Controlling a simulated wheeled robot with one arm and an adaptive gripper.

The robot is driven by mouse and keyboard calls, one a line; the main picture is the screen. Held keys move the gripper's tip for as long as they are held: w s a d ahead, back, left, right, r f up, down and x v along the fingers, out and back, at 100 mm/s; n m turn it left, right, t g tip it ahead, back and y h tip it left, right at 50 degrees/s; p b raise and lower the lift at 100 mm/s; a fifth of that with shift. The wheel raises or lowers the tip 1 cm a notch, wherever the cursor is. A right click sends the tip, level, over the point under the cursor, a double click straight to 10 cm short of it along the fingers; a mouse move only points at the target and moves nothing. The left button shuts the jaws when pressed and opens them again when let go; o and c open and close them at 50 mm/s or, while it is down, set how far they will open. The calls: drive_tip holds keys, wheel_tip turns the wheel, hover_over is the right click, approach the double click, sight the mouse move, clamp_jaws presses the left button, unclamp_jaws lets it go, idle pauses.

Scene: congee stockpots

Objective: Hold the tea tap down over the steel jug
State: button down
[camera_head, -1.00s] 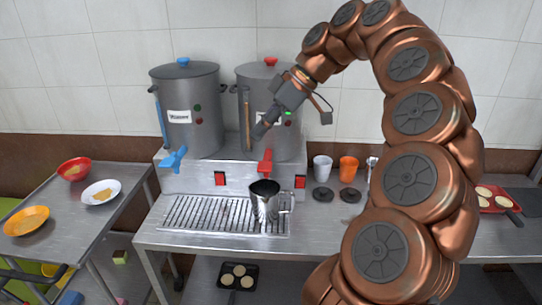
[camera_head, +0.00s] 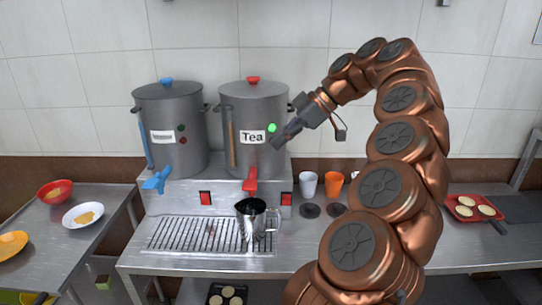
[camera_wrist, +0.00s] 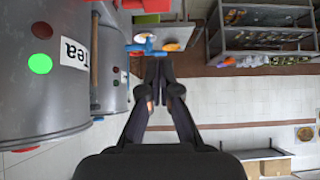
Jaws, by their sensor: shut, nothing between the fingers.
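The tea urn (camera_head: 255,105) is a grey pot with a red lid knob and a "Tea" label. Its red tap (camera_head: 250,182) hangs at the front near the bottom. The steel jug (camera_head: 251,220), with its handle on the right, stands upright on the drip grate below the tap. My gripper (camera_head: 277,145) is shut and empty at the urn's right front, above and right of the tap and apart from it. In the wrist view the shut fingertips (camera_wrist: 163,85) point past the urn's label (camera_wrist: 75,53); I cannot make out the jug there.
A second urn (camera_head: 170,130) with a blue tap (camera_head: 156,181) stands to the left. A white cup (camera_head: 308,184) and an orange cup (camera_head: 333,184) stand right of the urn stand. Bowls sit on the left table. The air in front of the urns is clear.

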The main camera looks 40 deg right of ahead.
drive_tip(key=f, duration=0.1)
drive_tip(key=p, duration=0.2)
hover_over(255, 187)
drive_tip(key=d, duration=0.1)
drive_tip(key=shift+w+f, duration=0.15)
drive_tip(key=shift+f, duration=1.1)
drive_tip(key=shift+w+f, duration=0.15)
drive_tip(key=shift+f, duration=1.1)
drive_tip(key=shift+w+f+p, duration=0.1)
drive_tip(key=shift+f+p, duration=0.6)
drive_tip(key=shift+f, duration=1.45)
drive_tip(key=shift+a+f+h+b, duration=0.15)
drive_tip(key=shift+f+h+b, duration=0.2)
drive_tip(key=shift+b, duration=1.65)
drive_tip(key=f+t+b, duration=0.1)
drive_tip(key=b, duration=0.2)
drive_tip(key=n+b, duration=0.1)
drive_tip(key=b, duration=0.3)
drive_tip(key=shift+s+a+f+t+h, duration=0.2)
drive_tip(key=shift+s+f+t+h, duration=0.15)
drive_tip(key=shift+t, duration=0.05)
drive_tip(key=f+n+t+h+b, duration=0.1)
drive_tip(key=b, duration=0.5)
drive_tip(key=shift+s+a, duration=0.1)
drive_tip(key=shift+r, duration=0.35)
